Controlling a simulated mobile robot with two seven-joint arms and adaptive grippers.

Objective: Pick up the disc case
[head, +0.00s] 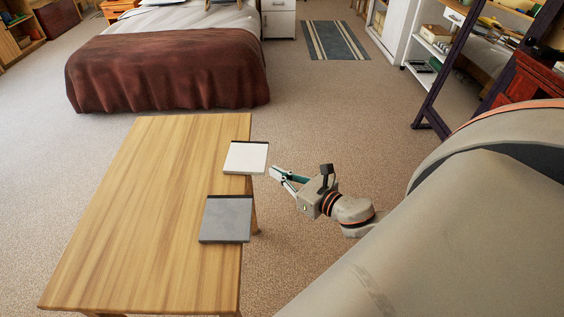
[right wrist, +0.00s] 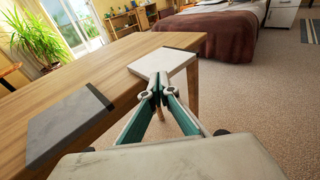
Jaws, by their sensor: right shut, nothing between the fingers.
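Two flat square cases with dark edge strips lie on the wooden table near its right edge. One is a white case (head: 246,157), and the other is a grey case (head: 226,219) nearer to me. I cannot tell which is the disc case. Both also show in the right wrist view, the white case (right wrist: 165,62) straight ahead and the grey case (right wrist: 66,126) at left. My right gripper (head: 272,172) is shut and empty, just right of the white case and off the table's edge. Its fingertips look close to the case; contact is unclear. My left gripper is out of view.
The table (head: 140,210) is bare on its left and middle. A bed (head: 170,68) with a brown cover stands beyond it. Carpet is open right of the table. A dark-framed mirror (head: 465,60) and white shelves (head: 430,45) stand at back right.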

